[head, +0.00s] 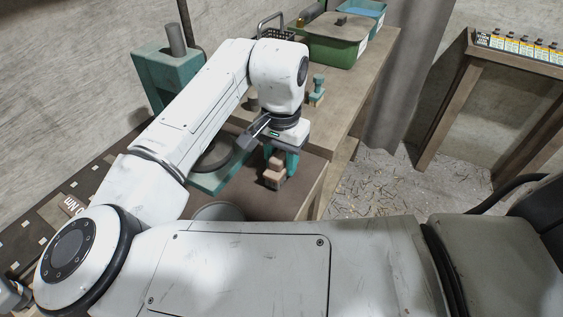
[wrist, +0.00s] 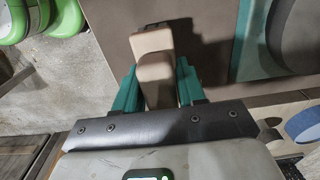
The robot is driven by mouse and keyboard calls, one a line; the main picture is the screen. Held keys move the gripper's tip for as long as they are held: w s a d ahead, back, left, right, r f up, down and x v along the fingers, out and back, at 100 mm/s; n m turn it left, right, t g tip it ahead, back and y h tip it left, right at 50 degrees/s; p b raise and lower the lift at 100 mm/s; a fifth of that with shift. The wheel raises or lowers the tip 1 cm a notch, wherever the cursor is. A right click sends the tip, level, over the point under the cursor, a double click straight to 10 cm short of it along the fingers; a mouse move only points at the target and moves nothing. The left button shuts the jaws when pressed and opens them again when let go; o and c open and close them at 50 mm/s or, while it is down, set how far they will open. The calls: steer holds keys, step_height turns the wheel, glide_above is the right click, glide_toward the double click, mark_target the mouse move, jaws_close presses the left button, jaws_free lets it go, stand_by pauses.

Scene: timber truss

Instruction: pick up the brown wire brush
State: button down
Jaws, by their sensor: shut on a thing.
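The brown wire brush (head: 273,176) shows in the head view as a pinkish-brown, blocky thing below my wrist, over the brown tabletop. In the wrist view the brush (wrist: 155,75) is a tan block between the teal fingers, pointing away from the palm. My gripper (head: 280,158) points down and is shut on the brush; the fingers also show on both sides of it in the wrist view (wrist: 156,88). The bristles cannot be made out. I cannot tell whether the brush touches the surface below it.
A teal plate with a round grey disc (head: 216,160) lies left of my gripper. A small teal object (head: 317,88), a green tub (head: 335,42) and a wire basket (head: 280,31) stand farther back. A side table (head: 515,62) with several bottles stands at right, beyond open floor.

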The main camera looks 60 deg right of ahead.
steer(key=s+a+r, duration=0.7)
steer(key=s+r, duration=0.4)
steer(key=s, duration=0.1)
steer(key=shift+a+r+p, duration=0.2)
steer(key=shift+r+p, duration=0.15)
steer(key=shift+r, duration=0.05)
